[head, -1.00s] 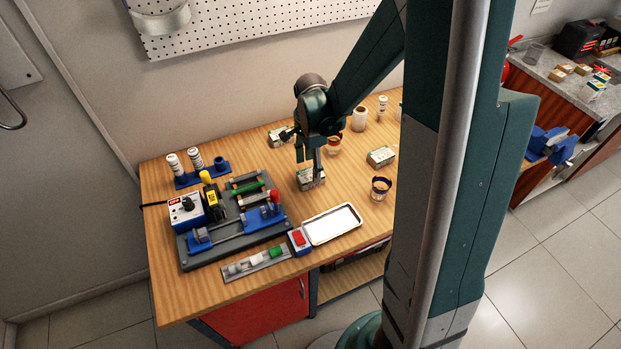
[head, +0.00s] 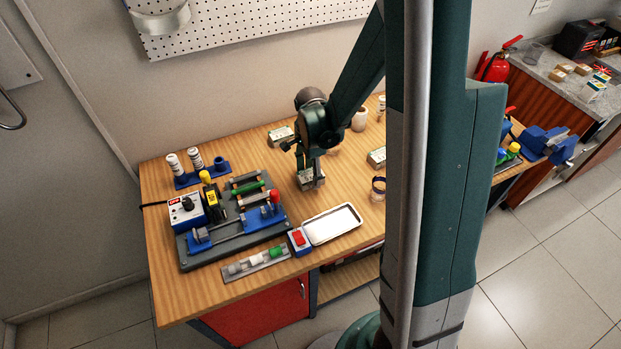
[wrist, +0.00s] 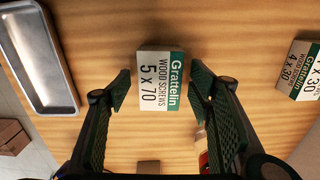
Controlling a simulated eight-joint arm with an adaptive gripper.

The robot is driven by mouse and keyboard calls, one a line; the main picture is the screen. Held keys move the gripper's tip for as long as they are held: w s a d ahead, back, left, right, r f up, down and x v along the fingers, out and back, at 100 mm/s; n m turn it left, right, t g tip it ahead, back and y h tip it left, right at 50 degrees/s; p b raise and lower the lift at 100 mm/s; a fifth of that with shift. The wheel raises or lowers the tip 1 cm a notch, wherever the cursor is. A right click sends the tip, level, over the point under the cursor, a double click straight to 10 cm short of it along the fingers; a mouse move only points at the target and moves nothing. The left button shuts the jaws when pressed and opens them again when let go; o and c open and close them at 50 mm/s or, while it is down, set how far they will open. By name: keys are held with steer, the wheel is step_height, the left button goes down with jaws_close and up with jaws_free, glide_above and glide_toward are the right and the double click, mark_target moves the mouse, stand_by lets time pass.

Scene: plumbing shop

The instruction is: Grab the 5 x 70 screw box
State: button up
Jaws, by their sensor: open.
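The 5 x 70 screw box (wrist: 160,82) is white and green, marked "Grattelin wood screws 5 x 70". In the wrist view it lies on the wooden bench between the two fingers of my open gripper (wrist: 160,92), with a gap on each side. In the head view the box (head: 306,181) is partly hidden by my gripper (head: 311,176), which is right over it. Whether the fingertips reach down beside the box is hard to tell.
A metal tray (head: 332,224) is in front of the gripper. Another box (head: 281,135) stands behind, one more (head: 377,157) to the right. A blue-and-grey fixture (head: 235,225) stands left.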

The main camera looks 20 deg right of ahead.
mark_target(310, 174)
steer(key=shift+f, duration=0.5)
steer(key=c, duration=1.2)
steer(key=shift+r, duration=5)
